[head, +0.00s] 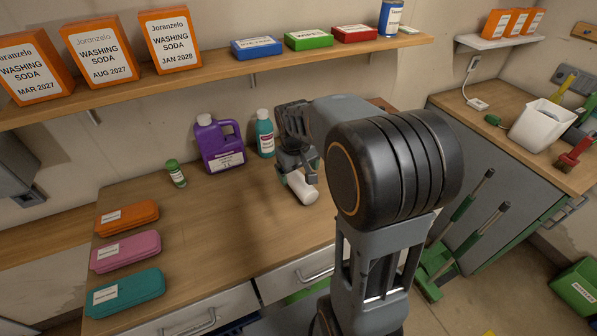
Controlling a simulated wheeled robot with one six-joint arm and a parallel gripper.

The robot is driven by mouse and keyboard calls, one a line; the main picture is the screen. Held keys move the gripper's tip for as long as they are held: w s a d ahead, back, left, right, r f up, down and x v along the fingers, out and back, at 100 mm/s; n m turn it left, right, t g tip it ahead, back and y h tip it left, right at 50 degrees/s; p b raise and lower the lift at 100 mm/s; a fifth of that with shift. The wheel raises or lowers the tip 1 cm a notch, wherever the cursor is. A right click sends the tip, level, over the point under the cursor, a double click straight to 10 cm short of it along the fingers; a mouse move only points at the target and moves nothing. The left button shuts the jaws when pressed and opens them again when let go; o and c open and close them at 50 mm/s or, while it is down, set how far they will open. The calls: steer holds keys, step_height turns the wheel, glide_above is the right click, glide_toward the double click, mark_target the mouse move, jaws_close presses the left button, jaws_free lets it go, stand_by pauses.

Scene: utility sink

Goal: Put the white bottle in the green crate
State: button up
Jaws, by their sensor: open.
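The white bottle (302,189) is a small cylinder at the middle of the wooden counter, tilted or lying with its end toward the front right. My gripper (297,177) is open and right at the bottle, from above and behind it. The gripper hides the bottle's far end, and I cannot tell whether the fingers touch it. A green crate (577,291) with a white label stands on the floor at the far right, cut off by the picture edge.
A purple jug (221,146), a teal bottle (265,134) and a small green jar (176,173) stand behind and left of the gripper. Orange (127,217), pink (126,252) and teal (126,293) cases lie at the counter's left. A shelf (222,73) runs above.

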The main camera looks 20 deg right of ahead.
mark_target(304, 184)
steer(key=w+d, duration=0.1)
steer(key=w+d+f+p, duration=0.1)
steer(key=shift+w+d, duration=0.15)
steer(key=shift+w, duration=0.15)
steer(key=f, duration=0.6)
steer(key=shift+d+f+p, duration=0.35)
steer(key=shift+w+d+f+p, duration=0.1)
steer(key=shift+d+f+p, duration=0.2)
steer(key=shift+f, duration=1.25)
steer(key=shift+w+d+f+p, duration=0.1)
steer(key=shift+f+p, duration=0.25)
steer(key=shift+f, duration=1.15)
steer(key=shift+a, duration=0.1)
steer(key=c, duration=1.1)
steer(key=shift+r, duration=0.2)
